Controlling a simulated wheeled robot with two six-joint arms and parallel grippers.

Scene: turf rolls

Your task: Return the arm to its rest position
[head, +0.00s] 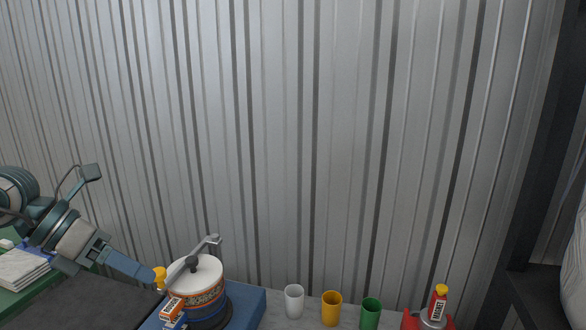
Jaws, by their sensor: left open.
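My left arm comes in from the left above a dark surface, and its gripper (148,279) points down to the right with blue fingers. The gripper is open, and its fingertips are close to a yellow knob (160,274) beside a white pot (203,272). I cannot tell whether they touch the knob. My right gripper is not in view.
The pot stands on a blue base (247,302) with small boxes (172,309) in front. To the right are a white cup (294,302), a yellow cup (331,308), a green cup (370,313) and a red bottle (437,305). A corrugated wall (290,130) rises behind.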

